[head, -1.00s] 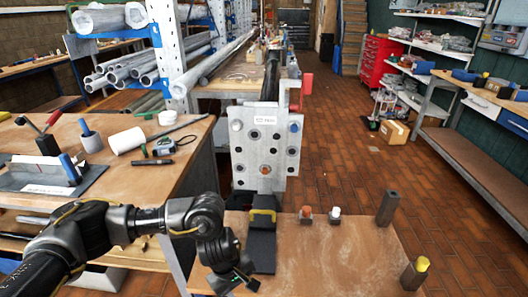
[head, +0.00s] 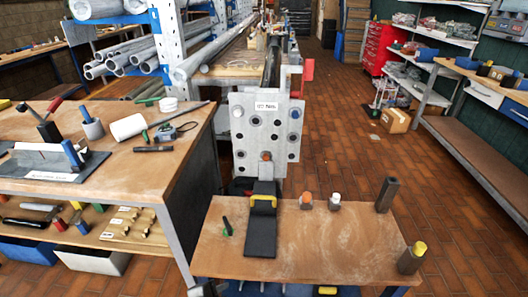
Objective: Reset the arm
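Neither of my grippers can be made out. Only a small dark piece at the bottom edge, left of the small table, may be part of my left arm. The grey flange plate (head: 265,137) stands upright at the end of the mast, with several holes and a white label. Below it, a black piece with a yellow clamp (head: 263,199) sits at the back edge of the small wooden table (head: 318,245). A short black tool with a green tip (head: 227,227) lies on that table, left of the black strip (head: 261,236).
An orange-topped peg (head: 306,202), a white-topped peg (head: 335,203), a dark post (head: 387,195) and a yellow-topped post (head: 411,258) stand on the small table. A larger bench (head: 120,170) with tools is on the left.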

